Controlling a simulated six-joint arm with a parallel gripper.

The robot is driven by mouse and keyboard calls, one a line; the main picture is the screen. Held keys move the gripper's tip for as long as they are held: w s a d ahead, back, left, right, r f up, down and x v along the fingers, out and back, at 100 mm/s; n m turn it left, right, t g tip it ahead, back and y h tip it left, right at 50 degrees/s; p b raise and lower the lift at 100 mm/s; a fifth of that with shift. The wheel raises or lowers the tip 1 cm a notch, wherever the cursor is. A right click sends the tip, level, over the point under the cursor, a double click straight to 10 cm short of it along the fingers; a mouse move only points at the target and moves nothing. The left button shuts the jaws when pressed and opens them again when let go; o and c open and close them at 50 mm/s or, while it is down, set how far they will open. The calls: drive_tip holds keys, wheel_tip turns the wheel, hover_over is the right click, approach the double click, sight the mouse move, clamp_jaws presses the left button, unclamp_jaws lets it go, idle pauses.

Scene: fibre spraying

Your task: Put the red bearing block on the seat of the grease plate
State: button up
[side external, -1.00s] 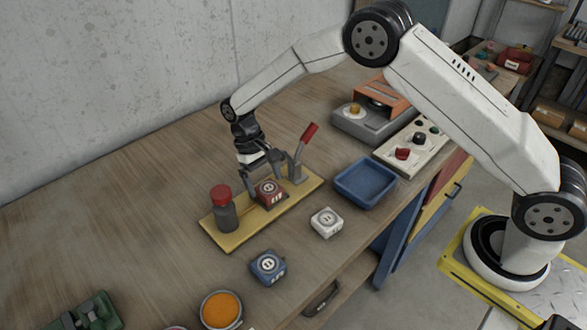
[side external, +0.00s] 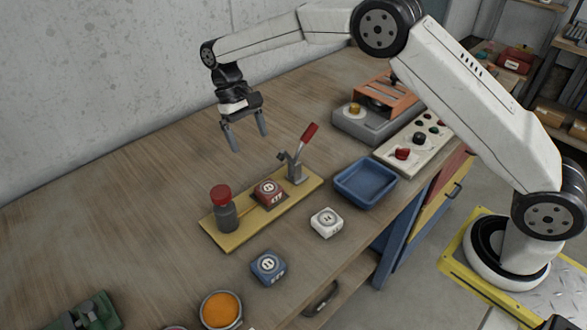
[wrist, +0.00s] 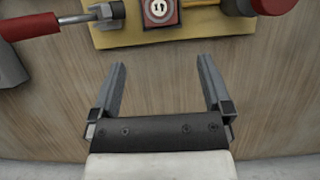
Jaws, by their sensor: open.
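The red bearing block (side external: 268,192) sits on the yellow grease plate (side external: 232,237), in the middle, between a red-capped bottle and a lever clamp. It also shows at the top edge of the wrist view (wrist: 161,12), partly cut off, on the plate (wrist: 120,38). A dark seat shows around the base of the block. My gripper (side external: 247,143) is open and empty, above and behind the plate, clear of the block. In the wrist view my gripper's two fingers (wrist: 160,70) are spread with bare table between them.
The red-capped bottle (side external: 223,208) and the red-handled clamp (side external: 297,160) stand at the plate's ends. A white block (side external: 327,222), a blue block (side external: 268,267), a blue tray (side external: 366,185) and an orange-filled bowl (side external: 221,309) are nearby.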

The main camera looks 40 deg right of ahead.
drive_tip(key=shift+s+d, duration=0.1)
idle(0.6)
drive_tip(key=s+d+t, duration=0.3)
drive_tip(key=s+d, duration=0.3)
drive_tip(key=s, duration=0.5)
drive_tip(key=s+d+f+t, duration=0.1)
drive_tip(key=s+d+t, duration=0.3)
drive_tip(key=s, duration=0.8)
drive_tip(key=shift+d, duration=0.9)
drive_tip(key=shift+f, duration=0.1)
drive_tip(key=shift+c, duration=0.2)
